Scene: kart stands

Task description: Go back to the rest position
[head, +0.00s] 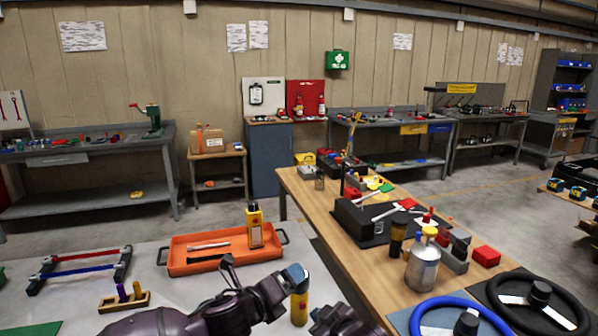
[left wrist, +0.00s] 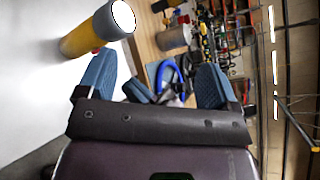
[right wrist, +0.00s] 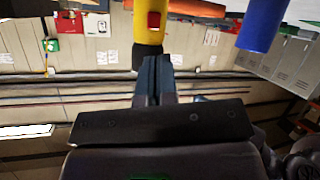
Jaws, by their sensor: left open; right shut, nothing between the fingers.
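My left gripper shows in the left wrist view (left wrist: 155,85), its two blue-grey fingers spread with nothing held. A yellow cylinder with a grey head and bright end (left wrist: 82,34) is beside one of these fingers. My right gripper shows in the right wrist view (right wrist: 155,80) with its fingers together and empty. A yellow device with a red button (right wrist: 150,22) is beyond its fingertips. In the head view, dark gripper parts fill the lower middle, over the near table and partly in front of the yellow cylinder (head: 299,309).
An orange tray (head: 185,265) holds the yellow device (head: 254,228). A rack with red and blue bars (head: 80,264) and a small wooden holder (head: 123,301) stand left. The wooden workbench (head: 300,190) at right carries a metal can (head: 422,268) and steering wheels (head: 540,310).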

